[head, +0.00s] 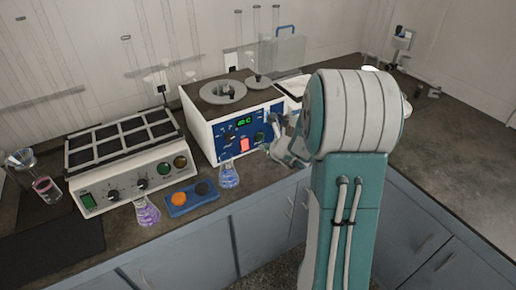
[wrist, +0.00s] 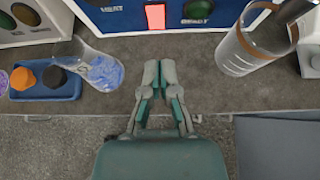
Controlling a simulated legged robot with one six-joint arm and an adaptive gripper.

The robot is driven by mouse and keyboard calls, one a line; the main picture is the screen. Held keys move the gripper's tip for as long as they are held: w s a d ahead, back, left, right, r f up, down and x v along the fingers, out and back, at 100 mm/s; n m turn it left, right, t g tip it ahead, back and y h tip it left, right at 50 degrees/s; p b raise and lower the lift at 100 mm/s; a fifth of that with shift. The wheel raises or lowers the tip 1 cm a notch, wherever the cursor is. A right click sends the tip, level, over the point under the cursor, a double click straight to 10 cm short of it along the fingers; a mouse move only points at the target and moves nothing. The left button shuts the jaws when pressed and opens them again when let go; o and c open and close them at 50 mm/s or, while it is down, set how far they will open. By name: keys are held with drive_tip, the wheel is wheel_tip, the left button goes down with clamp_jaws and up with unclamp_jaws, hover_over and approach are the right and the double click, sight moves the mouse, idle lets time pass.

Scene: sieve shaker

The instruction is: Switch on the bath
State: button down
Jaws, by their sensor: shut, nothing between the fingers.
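The bath (head: 205,120) is a white box with a blue front panel and round openings in its dark top. Its panel carries a lit green display (head: 244,121), small knobs and a red-orange rocker switch (head: 244,144). In the wrist view the switch (wrist: 155,16) shows at the top edge, on the blue panel (wrist: 120,17). My gripper (wrist: 159,72) is shut and empty, pointing towards the panel a little below the switch, with a gap between.
A flask with blue liquid (head: 229,175) stands in front of the bath, left of my gripper. A clear beaker (wrist: 240,50) stands to its right. A blue tray with orange and dark stoppers (head: 192,198), a purple flask (head: 147,212) and a multi-block heater (head: 125,160) are further left.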

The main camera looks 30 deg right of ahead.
drive_tip(key=s+a+r+n+g+y, duration=0.1)
drive_tip(key=s+a+r+n+y, duration=0.1)
drive_tip(key=s+a+r+n, duration=0.35)
drive_tip(key=s+a+r+n+g+y, duration=0.1)
drive_tip(key=s+a+r+n, duration=0.15)
drive_tip(key=a+n, duration=0.5)
drive_tip(key=s+a+r+n+g+y, duration=0.1)
drive_tip(key=s+a+r+n+y, duration=0.1)
drive_tip(key=s+a+r+n, duration=0.35)
drive_tip(key=s+r+n+g+h, duration=0.1)
drive_tip(key=s+n+h, duration=0.2)
drive_tip(key=s+n, duration=0.4)
drive_tip(key=s+a+r+n+g+h, duration=0.1)
drive_tip(key=s+n+h, duration=0.1)
drive_tip(key=s+n, duration=0.6)
drive_tip(key=shift+a+n+g+h, duration=0.3)
drive_tip(key=shift+n+g+h, duration=0.1)
drive_tip(key=shift+n, duration=0.65)
